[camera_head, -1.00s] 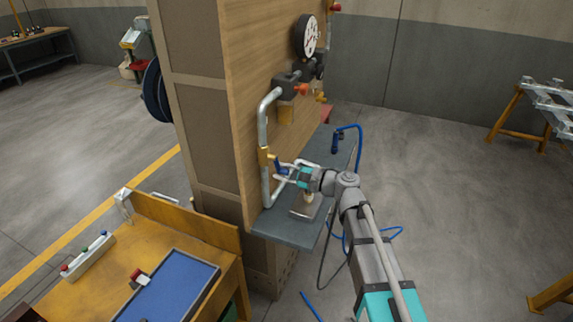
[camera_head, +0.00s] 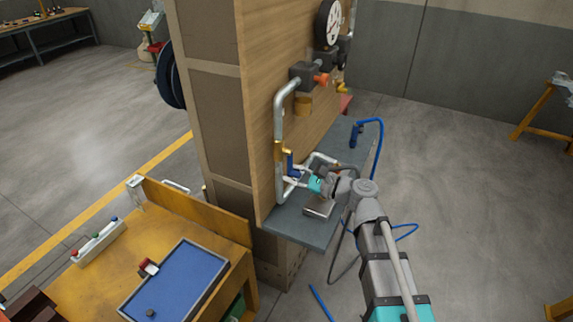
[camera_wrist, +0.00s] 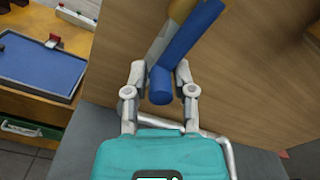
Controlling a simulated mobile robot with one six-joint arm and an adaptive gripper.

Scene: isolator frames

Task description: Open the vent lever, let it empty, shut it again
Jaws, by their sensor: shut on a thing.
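The vent lever has a blue handle (camera_head: 291,165) on a brass valve (camera_head: 280,150), set in a grey pipe (camera_head: 280,112) on the wooden panel. The handle slants down and outward from the valve. My gripper (camera_head: 297,180) is at the handle, low beside the pipe. In the wrist view the blue handle (camera_wrist: 184,48) runs down between the two fingers of my gripper (camera_wrist: 160,75), which are shut on it. The brass part (camera_wrist: 181,10) shows behind the handle at the top edge. A round gauge (camera_head: 329,22) is high on the panel; its reading is too small to tell.
A grey shelf (camera_head: 283,223) juts out below the panel, close under my gripper. A blue hose (camera_head: 380,140) loops at its right. An orange workbench (camera_head: 107,253) with a blue tray (camera_head: 176,283) stands at left. Open floor lies to the right.

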